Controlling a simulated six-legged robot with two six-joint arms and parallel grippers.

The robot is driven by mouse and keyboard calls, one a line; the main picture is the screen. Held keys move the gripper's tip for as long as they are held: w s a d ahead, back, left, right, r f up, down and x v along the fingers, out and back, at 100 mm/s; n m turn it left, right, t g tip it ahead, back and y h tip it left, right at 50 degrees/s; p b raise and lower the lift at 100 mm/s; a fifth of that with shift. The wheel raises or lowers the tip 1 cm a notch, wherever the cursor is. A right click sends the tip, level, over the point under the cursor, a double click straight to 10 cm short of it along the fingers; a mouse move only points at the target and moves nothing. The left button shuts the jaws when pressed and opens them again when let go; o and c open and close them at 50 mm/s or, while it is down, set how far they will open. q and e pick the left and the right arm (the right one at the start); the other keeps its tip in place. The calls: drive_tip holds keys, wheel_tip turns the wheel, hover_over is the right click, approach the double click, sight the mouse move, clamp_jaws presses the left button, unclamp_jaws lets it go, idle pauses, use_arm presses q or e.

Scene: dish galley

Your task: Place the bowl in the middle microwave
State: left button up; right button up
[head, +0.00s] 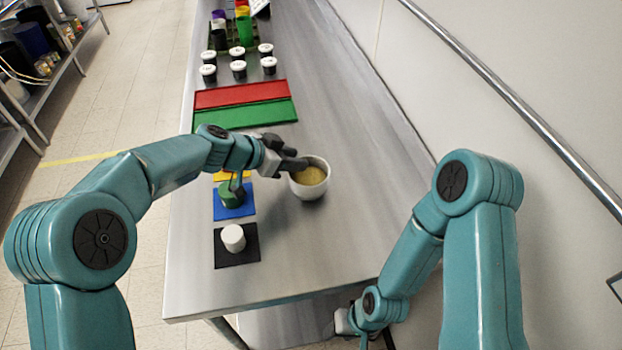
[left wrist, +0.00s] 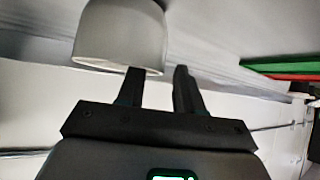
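The white bowl (head: 309,189) with a yellowish-brown inside sits on the steel counter. My left gripper (head: 291,157) is at its upper left rim, with a dark finger over the rim. In the left wrist view the bowl (left wrist: 118,38) shows upside down at upper left. The two fingers of my left gripper (left wrist: 160,78) stand apart; one reaches the rim and the other lies beside the bowl. I cannot tell if they touch it. My right gripper (head: 345,320) is low by the counter's front edge, partly hidden by its arm. No microwave is in view.
Left of the bowl are a white cup (head: 233,238) on a black mat (head: 237,259) and a green object (head: 231,194) on a blue mat (head: 222,211). Red (head: 240,94) and green (head: 245,114) trays and several lidded jars lie farther back. A wall rail (head: 520,105) runs along the right.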

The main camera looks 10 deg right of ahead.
use_arm(q)
drive_tip(key=shift+s+a, duration=0.1)
drive_tip(key=c, duration=0.5)
drive_tip(key=shift+r, duration=0.1)
idle(0.9)
